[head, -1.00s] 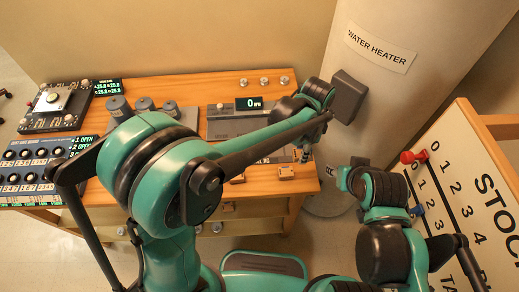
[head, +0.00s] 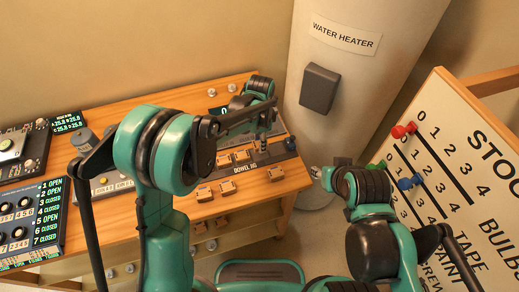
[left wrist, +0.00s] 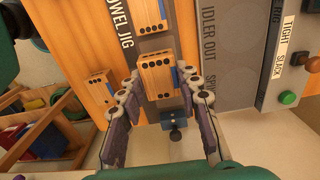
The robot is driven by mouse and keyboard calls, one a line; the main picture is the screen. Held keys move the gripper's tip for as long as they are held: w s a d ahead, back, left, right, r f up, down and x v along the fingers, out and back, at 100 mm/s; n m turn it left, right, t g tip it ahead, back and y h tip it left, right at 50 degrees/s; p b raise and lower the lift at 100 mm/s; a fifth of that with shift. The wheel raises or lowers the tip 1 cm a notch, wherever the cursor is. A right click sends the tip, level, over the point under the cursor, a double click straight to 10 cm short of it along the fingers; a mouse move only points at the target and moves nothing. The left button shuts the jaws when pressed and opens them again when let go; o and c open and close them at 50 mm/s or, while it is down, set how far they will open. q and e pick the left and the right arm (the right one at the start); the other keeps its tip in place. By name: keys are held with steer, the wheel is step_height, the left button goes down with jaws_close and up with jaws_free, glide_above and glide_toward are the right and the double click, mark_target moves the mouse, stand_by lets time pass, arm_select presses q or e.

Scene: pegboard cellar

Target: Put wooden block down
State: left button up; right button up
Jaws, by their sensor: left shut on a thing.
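My left gripper (head: 264,132) is over the dowel jig (head: 245,167) on the workbench. In the left wrist view, its fingers (left wrist: 163,90) are closed on both sides of a wooden block (left wrist: 160,78) with dark holes and a blue patch. The block is over or in the jig, near the jig's blue end piece (left wrist: 178,130); I cannot tell if it touches the jig. Another block (left wrist: 150,14) sits in the jig beside it. My right gripper (head: 340,168) is away from the bench, by the water heater; its fingers are not clear.
Several loose blocks lie along the bench's front, including one (head: 276,173) near the jig and one (left wrist: 97,93) left of my fingers. A switch panel (head: 30,225) is at the left. The water heater (head: 345,90) and stock board (head: 450,160) stand at the right.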

arm_select(q)
step_height(320, 180, down, 4)
steer(key=shift+a+f+b, duration=0.1)
steer(key=shift+f+b, duration=0.05)
steer(key=shift+b, duration=0.55)
steer(key=o, duration=0.6)
steer(key=shift+f, duration=0.1)
steer(key=shift+c, duration=0.2)
steer(key=o, duration=0.4)
